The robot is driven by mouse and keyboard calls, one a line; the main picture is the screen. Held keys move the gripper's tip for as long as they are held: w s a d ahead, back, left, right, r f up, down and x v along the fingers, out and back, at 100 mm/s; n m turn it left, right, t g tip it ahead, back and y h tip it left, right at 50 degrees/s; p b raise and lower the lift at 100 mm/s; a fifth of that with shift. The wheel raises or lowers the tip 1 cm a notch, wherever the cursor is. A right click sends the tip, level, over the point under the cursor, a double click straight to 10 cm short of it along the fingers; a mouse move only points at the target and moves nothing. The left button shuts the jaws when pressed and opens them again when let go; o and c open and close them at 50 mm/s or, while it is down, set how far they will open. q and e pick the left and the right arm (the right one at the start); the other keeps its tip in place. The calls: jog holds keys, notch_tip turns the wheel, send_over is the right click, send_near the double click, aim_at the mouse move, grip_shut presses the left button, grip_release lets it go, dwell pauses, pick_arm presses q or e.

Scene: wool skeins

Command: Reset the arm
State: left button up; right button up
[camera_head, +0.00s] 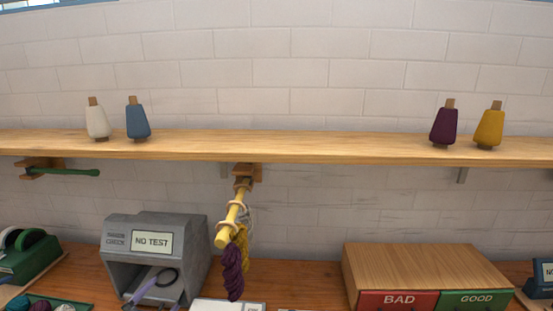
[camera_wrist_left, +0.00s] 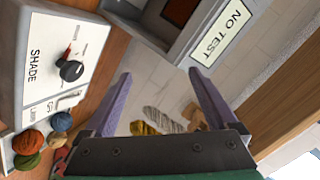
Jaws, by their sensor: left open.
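My left gripper (camera_head: 158,287) is low at the left in the head view, in front of the grey shade-check box (camera_head: 190,245). Its two purple fingers also show in the left wrist view (camera_wrist_left: 160,75), spread apart with nothing between their tips. A yellow peg (camera_head: 226,239) under the shelf carries a purple skein (camera_head: 233,272), a yellow skein (camera_head: 244,242) and a pale grey skein (camera_head: 248,215). The gripper is left of these skeins and apart from them. My right gripper does not show.
A wooden shelf (camera_head: 320,147) with several yarn cones crosses the view. A wooden box (camera_head: 425,265) with BAD and GOOD fronts stands right. A green tape dispenser (camera_head: 30,258) stands left. A SHADE panel with a knob (camera_wrist_left: 71,70) and several wool balls (camera_wrist_left: 29,142) show in the wrist view.

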pick_arm(q)
jog(key=s+d+f+n+g, duration=0.2)
jog(key=s+f+n+g, duration=0.3)
jog(key=s+f, duration=0.3)
jog(key=s+d+f+n+g, duration=0.2)
jog(key=s+f+n+g, duration=0.3)
jog(key=s, duration=0.6)
notch_tip(320, 180, down, 28)
jog(key=s+m+g+b, duration=0.1)
jog(key=s+g+b, duration=0.1)
jog(key=b, duration=0.4)
jog(key=s+a+f+g+b, duration=0.1)
jog(key=s+a+f+b, duration=0.2)
jog(key=s+f, duration=1.4)
notch_tip(320, 180, down, 2)
jog(key=shift+f+m+b, duration=0.2)
jog(key=shift+m+b, duration=0.1)
jog(key=shift+b, duration=0.2)
